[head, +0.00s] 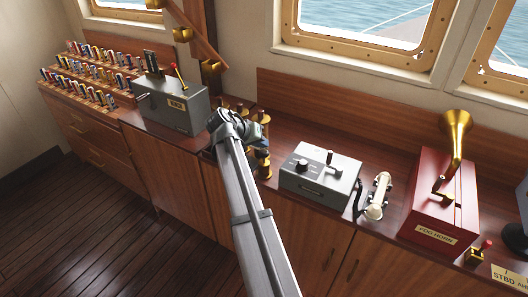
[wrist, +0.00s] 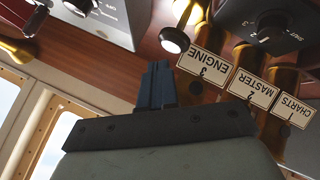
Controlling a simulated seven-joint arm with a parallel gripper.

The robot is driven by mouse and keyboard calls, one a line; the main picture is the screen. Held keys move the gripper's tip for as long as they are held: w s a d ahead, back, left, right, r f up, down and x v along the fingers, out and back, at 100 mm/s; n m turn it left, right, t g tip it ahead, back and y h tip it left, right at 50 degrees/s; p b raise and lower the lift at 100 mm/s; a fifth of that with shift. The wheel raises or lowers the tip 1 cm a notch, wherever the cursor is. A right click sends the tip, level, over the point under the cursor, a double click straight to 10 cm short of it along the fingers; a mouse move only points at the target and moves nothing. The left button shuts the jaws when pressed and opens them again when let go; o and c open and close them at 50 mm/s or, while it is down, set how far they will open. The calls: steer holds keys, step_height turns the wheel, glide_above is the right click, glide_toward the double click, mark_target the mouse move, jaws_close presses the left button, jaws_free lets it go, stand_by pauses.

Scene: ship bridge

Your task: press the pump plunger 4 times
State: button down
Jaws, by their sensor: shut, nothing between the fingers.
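A red box labelled FOG HORN (head: 440,212) stands on the counter at the right of the head view, with a brass horn rising from it. A brass fitting with a dark knob (head: 438,185) on its top looks like the pump plunger, though its detail is small. My gripper (head: 258,138) is well to the left of the box, above the counter by the brass tubes, and partly hidden by my arm. In the wrist view my gripper (wrist: 157,75) has its dark fingers shut together and empty. The pump plunger is not clearly visible there.
Brass tubes with an ENGINE label (wrist: 203,65) stand close to my gripper. A light grey control box (head: 318,181) and a cream handset (head: 377,197) lie between my gripper and the red box. A small brass fitting with a red knob (head: 478,254) stands at the front right.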

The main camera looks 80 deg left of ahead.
mark_target(262, 152)
steer(key=shift+r, duration=0.1)
steer(key=shift+r, duration=2.45)
stand_by(1.0)
step_height(262, 152, up, 4)
steer(key=shift+f, duration=0.1)
stand_by(0.4)
steer(key=shift+f, duration=4.45)
steer(key=shift+f, duration=0.4)
